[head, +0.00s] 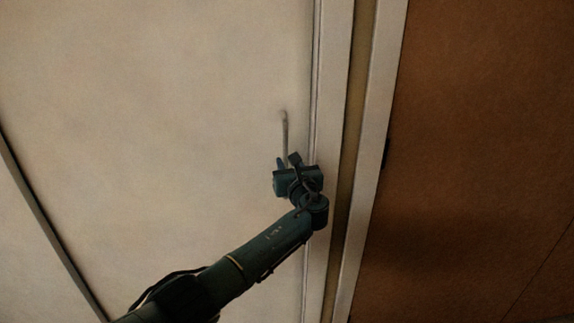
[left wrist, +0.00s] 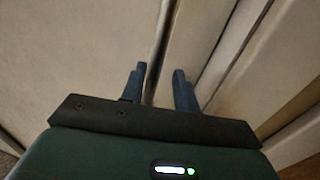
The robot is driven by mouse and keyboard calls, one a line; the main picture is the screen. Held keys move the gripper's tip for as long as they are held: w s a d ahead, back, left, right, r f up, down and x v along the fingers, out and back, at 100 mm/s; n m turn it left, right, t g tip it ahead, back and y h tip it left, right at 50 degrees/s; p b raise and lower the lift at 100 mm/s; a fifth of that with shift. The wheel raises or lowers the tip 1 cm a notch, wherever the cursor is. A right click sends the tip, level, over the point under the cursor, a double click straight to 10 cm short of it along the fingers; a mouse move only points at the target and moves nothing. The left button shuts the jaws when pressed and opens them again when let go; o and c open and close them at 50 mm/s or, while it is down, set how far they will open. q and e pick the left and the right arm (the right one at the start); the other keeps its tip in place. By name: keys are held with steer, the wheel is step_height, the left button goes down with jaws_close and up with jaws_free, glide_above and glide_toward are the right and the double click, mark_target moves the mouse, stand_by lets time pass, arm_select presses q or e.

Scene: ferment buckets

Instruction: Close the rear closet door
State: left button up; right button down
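The closet door (head: 150,130) is a large pale panel filling the left of the head view, with a slim vertical handle (head: 285,130) near its right edge. My left gripper (head: 287,161) is at the lower part of this handle, which its wrist and fingers partly hide. In the left wrist view my left gripper (left wrist: 160,84) has its two blue fingers apart. A narrow dark upright strip shows between them; I cannot tell whether it is the handle or whether the fingers touch it. My right gripper is not in view.
Pale upright trim (head: 331,110) runs along the door's right edge, with a tan strip (head: 356,90) and another pale post (head: 383,70) beyond. A brown panel (head: 480,150) fills the right side. A dark seam (head: 45,225) crosses the lower left.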

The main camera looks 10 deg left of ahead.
arm_select(q)
steer(key=shift+s+a, duration=0.1)
steer(key=shift+a, duration=0.05)
steer(key=v, duration=1.3)
steer(key=shift+s+f, duration=0.1)
